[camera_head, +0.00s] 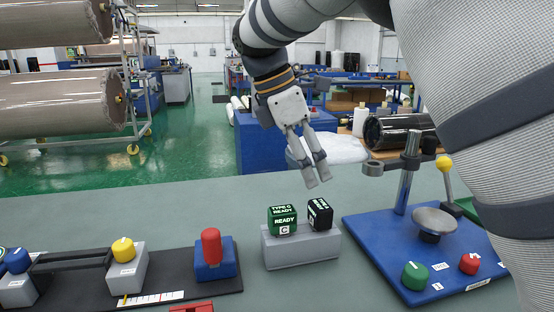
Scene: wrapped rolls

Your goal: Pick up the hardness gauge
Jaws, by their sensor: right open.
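No object is plainly marked as the hardness gauge. A green cube (282,222) labelled "TYPE C READY" and a black cube (320,214) with white lettering sit side by side on a light grey block (300,251) at the middle of the bench. My right gripper (318,184) is open and empty. It points down and shows above the two cubes in the picture, apart from them. My left gripper is out of view.
A blue-based stand (400,262) with a metal post, round plate and green and red knobs is at right. A red cylinder on a blue base (214,259) and a yellow-knobbed grey block (124,270) are at left. The bench (200,202) behind is clear.

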